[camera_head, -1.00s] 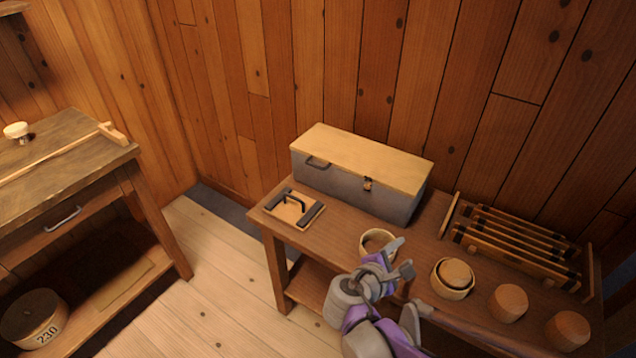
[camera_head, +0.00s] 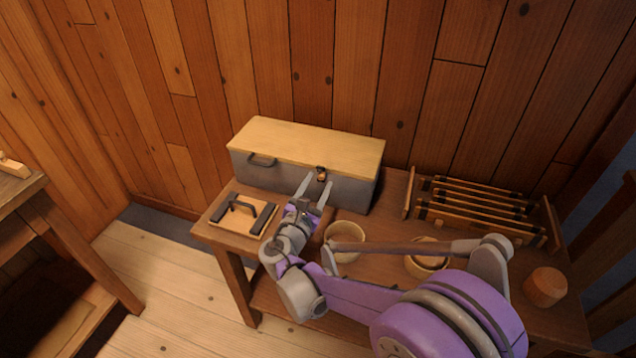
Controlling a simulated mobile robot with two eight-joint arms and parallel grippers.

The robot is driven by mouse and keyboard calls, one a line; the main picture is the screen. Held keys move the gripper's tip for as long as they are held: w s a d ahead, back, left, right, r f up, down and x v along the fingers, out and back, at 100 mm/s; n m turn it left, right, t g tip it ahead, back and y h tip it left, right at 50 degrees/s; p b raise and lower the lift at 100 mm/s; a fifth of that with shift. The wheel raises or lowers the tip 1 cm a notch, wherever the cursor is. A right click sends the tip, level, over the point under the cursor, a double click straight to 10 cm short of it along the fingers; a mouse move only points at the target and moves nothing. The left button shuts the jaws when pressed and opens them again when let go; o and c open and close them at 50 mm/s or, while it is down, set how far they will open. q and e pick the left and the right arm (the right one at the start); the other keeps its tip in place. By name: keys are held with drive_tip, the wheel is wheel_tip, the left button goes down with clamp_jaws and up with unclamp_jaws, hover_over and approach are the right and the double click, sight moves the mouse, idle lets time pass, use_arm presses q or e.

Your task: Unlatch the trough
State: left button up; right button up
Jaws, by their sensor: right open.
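The trough (camera_head: 345,189) is a grey box with a closed pale wooden lid (camera_head: 310,145), standing at the back of the workbench against the wall. A small dark and brass latch (camera_head: 321,174) sits on its front face just under the lid edge. A grey handle (camera_head: 261,160) is on the front, left of the latch. My right gripper (camera_head: 316,188) is open, its two fingers pointing at the trough's front just below the latch. I cannot tell whether a fingertip touches it. My left gripper is not in view.
Farther right are another tub (camera_head: 426,262), a wooden spool block (camera_head: 545,287) and a slatted rack (camera_head: 480,212). A second bench (camera_head: 20,200) stands at left.

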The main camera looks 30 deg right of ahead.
drive_tip(key=shift+w+d, duration=0.5)
clamp_jaws()
